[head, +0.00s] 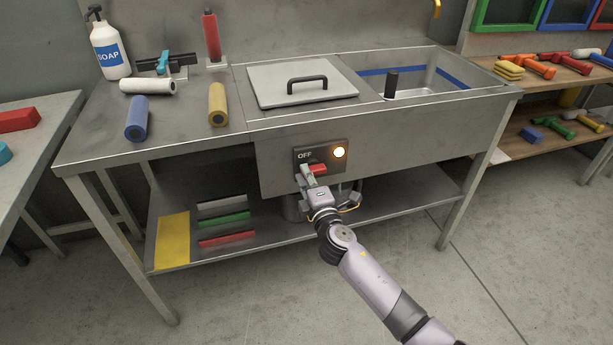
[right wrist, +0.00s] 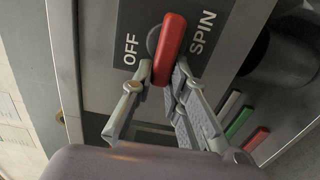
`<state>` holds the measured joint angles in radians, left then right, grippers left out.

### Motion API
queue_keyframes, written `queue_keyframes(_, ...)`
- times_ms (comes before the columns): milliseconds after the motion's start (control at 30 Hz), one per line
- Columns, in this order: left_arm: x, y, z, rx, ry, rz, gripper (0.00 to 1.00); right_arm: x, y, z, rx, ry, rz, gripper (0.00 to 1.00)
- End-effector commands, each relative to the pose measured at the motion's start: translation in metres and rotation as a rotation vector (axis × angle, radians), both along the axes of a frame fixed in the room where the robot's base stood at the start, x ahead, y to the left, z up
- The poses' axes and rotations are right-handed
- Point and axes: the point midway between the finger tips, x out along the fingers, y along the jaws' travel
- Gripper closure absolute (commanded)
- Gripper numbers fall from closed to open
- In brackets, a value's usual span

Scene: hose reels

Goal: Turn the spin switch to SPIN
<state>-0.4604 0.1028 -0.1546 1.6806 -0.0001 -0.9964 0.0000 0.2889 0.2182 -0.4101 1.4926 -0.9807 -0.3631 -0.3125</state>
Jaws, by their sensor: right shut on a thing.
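The spin switch is a red handle (head: 318,168) on a dark panel (head: 300,166) on the front of the steel sink unit. In the right wrist view the red handle (right wrist: 168,48) lies between the words OFF and SPIN, nearly parallel to both. My right gripper (head: 311,175) is at the panel, with its fingers closed around the handle's near end. In the right wrist view the gripper's tips (right wrist: 160,82) sit on either side of that end. In the head view the gripper hides part of the panel and the word SPIN. My left gripper is out of view.
A shelf (head: 285,240) with coloured bars lies below. A lid (head: 301,84), a basin (head: 420,84) and rollers are on top. The floor in front is clear.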

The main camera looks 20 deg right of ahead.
Motion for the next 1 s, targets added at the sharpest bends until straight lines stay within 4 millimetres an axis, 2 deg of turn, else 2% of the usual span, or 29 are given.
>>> queue_keyframes(33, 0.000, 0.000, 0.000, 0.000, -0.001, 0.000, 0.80, 0.000, 0.000, -0.001, -0.006, 0.001, 0.001, 1.00)
queue_keyframes(67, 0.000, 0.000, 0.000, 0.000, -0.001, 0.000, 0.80, 0.000, 0.000, -0.001, -0.006, 0.002, 0.001, 0.83)
queue_keyframes(333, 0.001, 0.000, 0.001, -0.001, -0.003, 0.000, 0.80, 0.000, 0.000, -0.001, -0.003, 0.001, 0.001, 0.65)
queue_keyframes(600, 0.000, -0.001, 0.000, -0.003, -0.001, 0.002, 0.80, 0.000, 0.000, 0.000, -0.001, 0.001, 0.000, 0.65)
queue_keyframes(733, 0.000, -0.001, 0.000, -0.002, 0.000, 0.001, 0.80, -0.007, 0.000, -0.002, -0.002, 0.002, 0.000, 0.65)
queue_keyframes(867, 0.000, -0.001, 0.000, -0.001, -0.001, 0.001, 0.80, -0.026, -0.001, -0.002, 0.000, 0.003, 0.001, 0.65)
queue_keyframes(1000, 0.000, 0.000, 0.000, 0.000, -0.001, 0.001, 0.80, -0.056, -0.002, -0.003, -0.001, 0.004, 0.001, 0.65)
